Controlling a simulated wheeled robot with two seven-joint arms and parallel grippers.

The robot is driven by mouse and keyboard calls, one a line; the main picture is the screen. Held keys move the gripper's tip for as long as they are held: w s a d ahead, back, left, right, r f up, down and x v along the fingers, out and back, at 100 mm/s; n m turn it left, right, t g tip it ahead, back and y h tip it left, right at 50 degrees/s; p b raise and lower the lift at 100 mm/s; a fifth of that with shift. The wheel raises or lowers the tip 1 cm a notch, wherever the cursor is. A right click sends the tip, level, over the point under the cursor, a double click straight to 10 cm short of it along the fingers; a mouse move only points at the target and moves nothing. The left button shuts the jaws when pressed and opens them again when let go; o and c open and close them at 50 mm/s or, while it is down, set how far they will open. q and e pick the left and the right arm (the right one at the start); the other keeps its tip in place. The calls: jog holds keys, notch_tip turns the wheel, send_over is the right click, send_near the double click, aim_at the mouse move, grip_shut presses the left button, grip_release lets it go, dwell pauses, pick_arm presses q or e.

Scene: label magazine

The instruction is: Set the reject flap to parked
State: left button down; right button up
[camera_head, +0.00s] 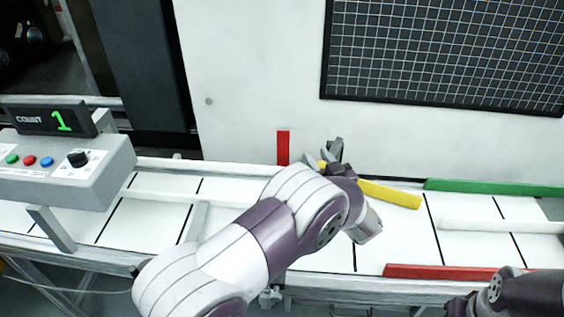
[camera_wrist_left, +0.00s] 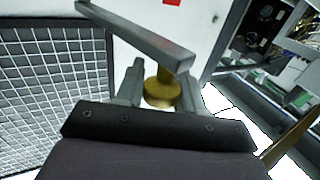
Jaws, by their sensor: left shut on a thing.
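My left gripper (camera_head: 332,158) reaches over the conveyor to the white back panel. In the left wrist view its fingers are shut on a round brass knob (camera_wrist_left: 162,93). A grey bar (camera_wrist_left: 140,35) joins the knob and slants up to the left, apparently the reject flap's lever. In the head view my wrist hides most of the knob and lever. A red strip (camera_head: 283,148) stands upright on the panel, left of the gripper. A yellow bar (camera_head: 390,193) slants down to the right of it. My right arm shows at the lower right; its jaws are not clear.
The white conveyor (camera_head: 150,215) runs across the view. A green rail (camera_head: 490,187) and a red rail (camera_head: 440,271) edge its right part. A counter box (camera_head: 70,165) reading 1 stands at the left. A black grid panel (camera_head: 450,55) is above at the right.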

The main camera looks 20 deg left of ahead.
pick_arm(q)
jog(key=d+n+g+y, duration=0.1)
jog(key=d+n+g, duration=0.1)
jog(key=d+n+g+y+b, duration=0.1)
jog(key=d+n+g+y, duration=0.1)
jog(key=shift+w+d+r+g, duration=0.15)
jog(key=shift+w+d+g, duration=0.05)
jog(key=shift+d+g, duration=0.2)
jog(key=shift+r+y, duration=0.15)
jog(key=shift+y, duration=0.15)
jog(key=c, duration=0.8)
grip_release()
jog(key=shift+w, duration=0.1)
jog(key=shift+d, duration=0.1)
